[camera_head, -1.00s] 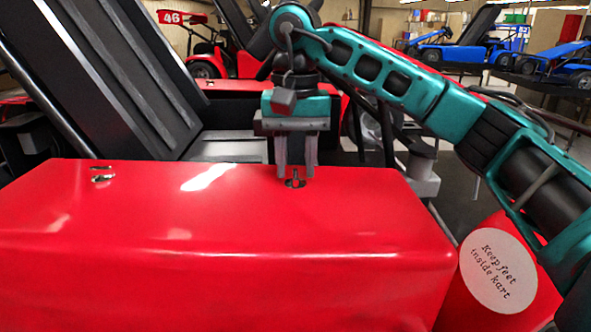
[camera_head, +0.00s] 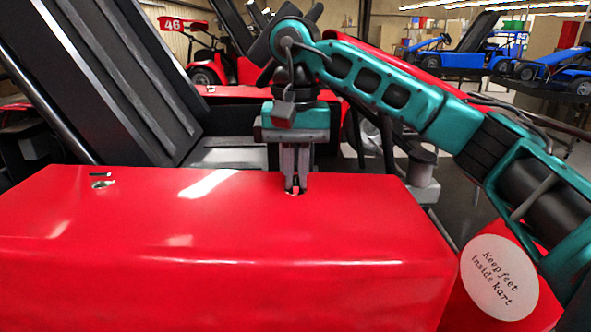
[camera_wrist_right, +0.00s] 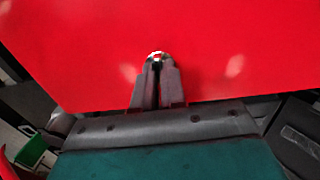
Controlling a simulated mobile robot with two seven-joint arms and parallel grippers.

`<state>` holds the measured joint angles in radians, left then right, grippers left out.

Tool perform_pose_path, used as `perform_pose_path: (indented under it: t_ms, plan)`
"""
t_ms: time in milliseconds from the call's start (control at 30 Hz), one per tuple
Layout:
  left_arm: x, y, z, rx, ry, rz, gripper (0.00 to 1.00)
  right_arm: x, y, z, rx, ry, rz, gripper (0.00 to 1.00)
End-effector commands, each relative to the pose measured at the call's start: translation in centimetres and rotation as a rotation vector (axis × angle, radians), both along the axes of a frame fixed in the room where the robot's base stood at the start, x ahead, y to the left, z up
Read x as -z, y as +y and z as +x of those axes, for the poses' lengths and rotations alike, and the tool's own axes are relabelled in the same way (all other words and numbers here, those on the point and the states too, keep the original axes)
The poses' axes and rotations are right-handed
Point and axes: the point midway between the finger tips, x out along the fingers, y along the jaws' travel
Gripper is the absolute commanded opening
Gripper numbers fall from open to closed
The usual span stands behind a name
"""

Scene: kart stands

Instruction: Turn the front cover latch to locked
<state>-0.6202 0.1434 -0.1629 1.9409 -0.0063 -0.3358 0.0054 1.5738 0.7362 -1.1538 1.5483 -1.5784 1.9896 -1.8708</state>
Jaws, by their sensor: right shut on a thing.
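The red front cover (camera_head: 250,245) fills the lower part of the head view. My right gripper (camera_head: 295,189) reaches down to its top near the back edge. Its fingers are close together, shut on the front cover latch (camera_wrist_right: 157,57), which shows as a small silvery piece at the fingertips in the right wrist view. The fingers hide most of the latch, so I cannot tell its angle. A second small metal latch (camera_head: 102,181) sits on the cover's top at the left, apart from the gripper. My left gripper is not in view.
A black seat (camera_head: 130,80) leans behind the cover at the left. A round white sign (camera_head: 499,284) reading "Keep feet inside kart" is at the right. A red kart (camera_head: 205,55) and blue karts (camera_head: 560,65) stand farther back.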

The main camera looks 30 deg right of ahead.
Motion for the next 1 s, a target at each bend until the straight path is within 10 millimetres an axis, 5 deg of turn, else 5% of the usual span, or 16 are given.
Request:
perform_pose_path:
  t_ms: [433,1000]
  plan:
    - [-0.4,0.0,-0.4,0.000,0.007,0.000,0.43,-0.1,0.0,0.0,0.112,0.001,0.000,0.00]
    - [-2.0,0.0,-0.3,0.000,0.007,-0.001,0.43,-0.2,0.0,0.0,0.623,0.000,0.001,0.00]
